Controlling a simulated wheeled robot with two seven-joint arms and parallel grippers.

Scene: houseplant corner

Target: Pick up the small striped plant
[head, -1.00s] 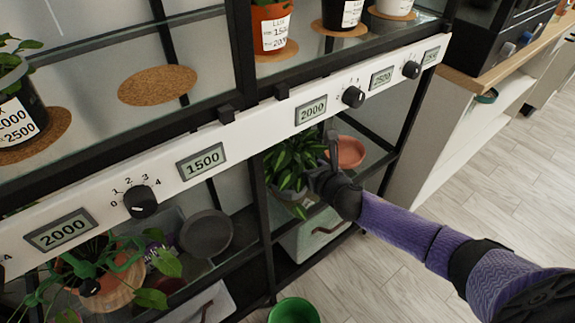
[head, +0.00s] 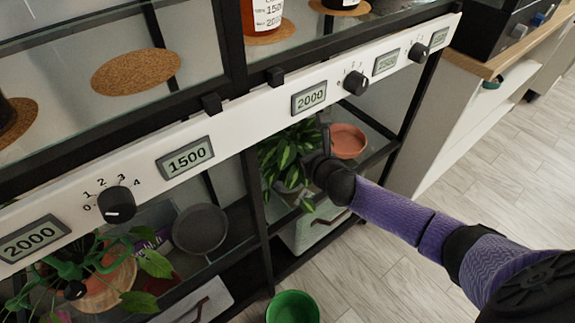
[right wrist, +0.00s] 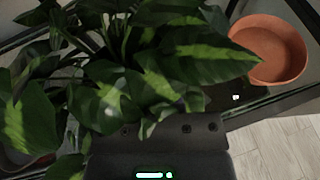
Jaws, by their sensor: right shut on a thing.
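The small striped plant (head: 287,157), with green leaves striped lighter along the middle, is on the lower shelf level behind the white control rail in the head view. Its leaves also fill much of the right wrist view (right wrist: 115,100). My right gripper (head: 318,160) reaches in under the rail from the right and is shut on the plant at its right side. The leaves hide the fingertips and most of the pot, so the exact grip point cannot be seen. I cannot tell whether the pot is off the shelf.
A terracotta saucer (head: 347,141) sits just right of the plant; it also shows in the wrist view (right wrist: 270,50). The white rail (head: 240,128) with dials runs above my gripper. Black posts flank the bay. A green pot (head: 293,308) stands below. Floor to the right is clear.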

